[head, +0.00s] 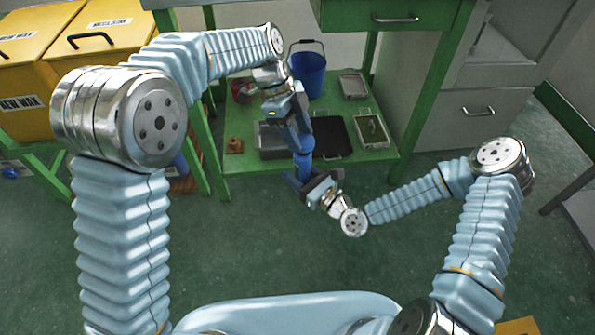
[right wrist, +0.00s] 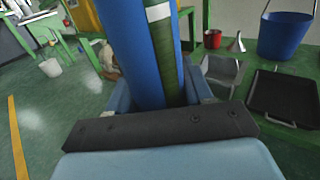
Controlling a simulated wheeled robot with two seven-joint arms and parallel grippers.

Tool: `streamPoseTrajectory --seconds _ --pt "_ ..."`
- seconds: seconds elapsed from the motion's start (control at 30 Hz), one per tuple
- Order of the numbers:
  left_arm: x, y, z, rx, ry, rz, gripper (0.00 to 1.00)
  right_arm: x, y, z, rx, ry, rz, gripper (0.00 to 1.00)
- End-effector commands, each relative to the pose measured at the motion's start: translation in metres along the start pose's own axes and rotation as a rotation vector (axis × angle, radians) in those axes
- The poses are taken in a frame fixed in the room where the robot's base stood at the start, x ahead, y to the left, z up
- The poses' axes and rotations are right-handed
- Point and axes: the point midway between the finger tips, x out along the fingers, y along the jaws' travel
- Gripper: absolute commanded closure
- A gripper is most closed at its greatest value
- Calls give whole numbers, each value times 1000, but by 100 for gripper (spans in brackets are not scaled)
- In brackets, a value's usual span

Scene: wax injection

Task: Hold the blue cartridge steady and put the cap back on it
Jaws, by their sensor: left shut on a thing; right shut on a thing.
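The blue cartridge (head: 304,161) stands roughly upright between my two grippers in the head view. In the right wrist view the cartridge (right wrist: 130,50) rises from between the fingers, with a dark green strip and a white patch along it. My right gripper (head: 303,181) is shut on its lower part. My left gripper (head: 301,134) is above, fingers pointing down, shut at the cartridge's upper end. The cap is hidden by the left fingers. I cannot tell whether it is seated or just above the cartridge.
A green shelf table (head: 230,162) stands behind. On its lower shelf are a blue bucket (head: 308,76), a black tray (head: 332,136), a metal tray (head: 371,131) and a red pot (head: 241,96). Yellow bins (head: 110,30) are at left. The floor in front is clear.

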Motion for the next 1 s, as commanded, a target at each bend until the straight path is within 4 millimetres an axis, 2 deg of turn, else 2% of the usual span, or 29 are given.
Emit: streamPoseTrajectory --seconds 0.8,1.0 --pt "-1 0 3 -3 3 6 78 0 0 1 0 -2 0 100" --pt "5 0 5 -4 4 6 78 0 0 1 0 -2 0 100"
